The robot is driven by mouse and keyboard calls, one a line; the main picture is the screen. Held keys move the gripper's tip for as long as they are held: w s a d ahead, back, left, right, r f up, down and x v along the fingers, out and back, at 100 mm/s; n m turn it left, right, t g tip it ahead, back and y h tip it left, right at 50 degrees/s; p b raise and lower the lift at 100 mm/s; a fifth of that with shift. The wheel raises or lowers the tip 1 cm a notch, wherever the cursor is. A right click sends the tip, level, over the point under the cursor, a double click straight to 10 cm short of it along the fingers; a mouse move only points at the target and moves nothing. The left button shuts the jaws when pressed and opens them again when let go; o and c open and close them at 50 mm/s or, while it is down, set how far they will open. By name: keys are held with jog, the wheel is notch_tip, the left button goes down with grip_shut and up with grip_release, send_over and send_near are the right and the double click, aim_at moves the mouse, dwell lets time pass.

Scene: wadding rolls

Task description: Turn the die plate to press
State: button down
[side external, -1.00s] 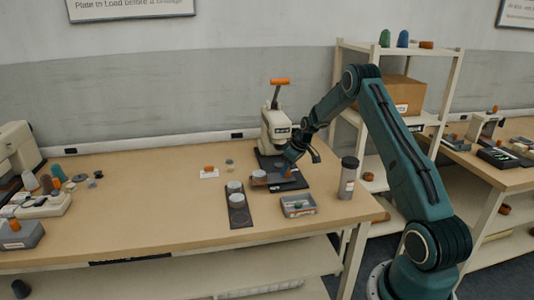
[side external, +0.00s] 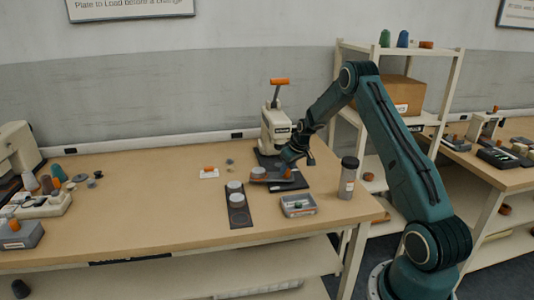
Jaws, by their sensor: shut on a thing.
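The fingertips are small and partly hidden by the gripper body, so the exact grip point is not clear.
A dark tray (side external: 238,217) with round pale pieces lies in front. A grey bin (side external: 299,210) and a dark-capped canister (side external: 348,178) stand to the right. An orange piece on a white card (side external: 209,173) lies left. The table's left middle is clear.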

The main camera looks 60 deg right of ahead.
jog(key=shift+a+m+h, duration=0.15)
jog(key=shift+m+h, duration=0.55)
jog(key=shift+m, duration=1.2)
jog(key=shift+w+a+m+g+h, duration=0.1)
jog(key=shift+m+g+h, duration=0.5)
jog(key=shift+m, duration=1.3)
jog(key=shift+w+m+g+h, duration=0.15)
jog(key=shift+m+g, duration=0.25)
jog(key=shift+m, duration=0.6)
jog(key=shift+s+m+g+h, duration=0.15)
jog(key=shift+m+g, duration=0.25)
jog(key=shift+m, duration=0.6)
jog(key=shift+w+m+g, duration=0.2)
jog(key=shift+m+g, duration=0.4)
jog(key=shift+m, duration=1.4)
jog(key=c, duration=1.1)
grip_release()
jog(key=shift+r, duration=0.15)
